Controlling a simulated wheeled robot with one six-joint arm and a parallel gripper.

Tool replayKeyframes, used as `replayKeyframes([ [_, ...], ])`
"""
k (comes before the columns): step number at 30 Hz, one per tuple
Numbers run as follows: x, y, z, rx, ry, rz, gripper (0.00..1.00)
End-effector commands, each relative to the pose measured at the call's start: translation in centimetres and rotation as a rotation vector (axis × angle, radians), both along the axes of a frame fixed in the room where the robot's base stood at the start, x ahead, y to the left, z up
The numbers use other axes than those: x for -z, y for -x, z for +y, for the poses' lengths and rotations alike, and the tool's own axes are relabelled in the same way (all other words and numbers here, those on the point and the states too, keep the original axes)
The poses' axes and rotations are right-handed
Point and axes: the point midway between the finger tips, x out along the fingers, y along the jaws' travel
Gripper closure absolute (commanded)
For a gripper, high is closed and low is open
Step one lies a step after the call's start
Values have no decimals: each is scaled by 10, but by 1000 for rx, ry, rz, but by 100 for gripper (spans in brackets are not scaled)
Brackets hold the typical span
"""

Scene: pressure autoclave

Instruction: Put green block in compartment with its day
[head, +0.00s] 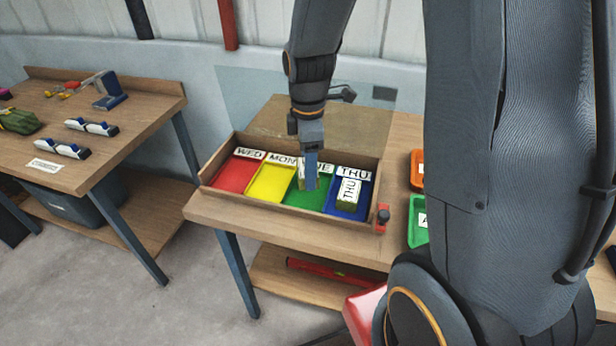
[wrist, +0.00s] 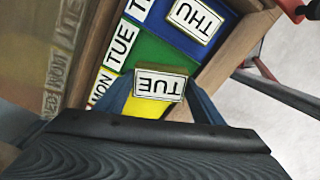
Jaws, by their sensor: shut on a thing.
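A small block with a white top marked TUE (wrist: 161,83) is between the fingers of my gripper (wrist: 162,98), which is shut on it. In the head view my gripper (head: 311,172) is at the green compartment (head: 317,201), whose label TUE is partly covered by my fingers. The block is mostly hidden there. In the wrist view green floor (wrist: 160,58) shows beyond the block. I cannot tell whether the block touches the floor. The sides of the block show pale yellowish, not clearly green.
The wooden tray (head: 270,203) also has red WED (head: 236,176), yellow MON (head: 270,184) and blue THU (head: 359,208) compartments. A THU block (head: 348,190) lies in the blue one. A red-topped item (head: 383,214) stands at the tray's right corner. Orange (head: 416,170) and green (head: 418,225) trays are at right.

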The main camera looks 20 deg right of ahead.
Motion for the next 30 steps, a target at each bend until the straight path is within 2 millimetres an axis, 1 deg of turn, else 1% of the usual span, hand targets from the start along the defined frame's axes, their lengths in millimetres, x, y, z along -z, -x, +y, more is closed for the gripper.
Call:
replayKeyframes([
  [2, 5, 0, 0, 0, 0, 1, 61],
  [9, 34, 1, 0, 0, 1, 2, 61],
  [12, 41, 0, 0, 0, 0, 0, 61],
  [25, 47, 0, 0, 0, 0, 0, 61],
  [26, 47, 0, 0, 0, 0, -1, 33],
  [28, 46, 0, 0, 0, 0, -1, 21],
  [30, 46, 0, 0, 0, 0, -1, 19],
])
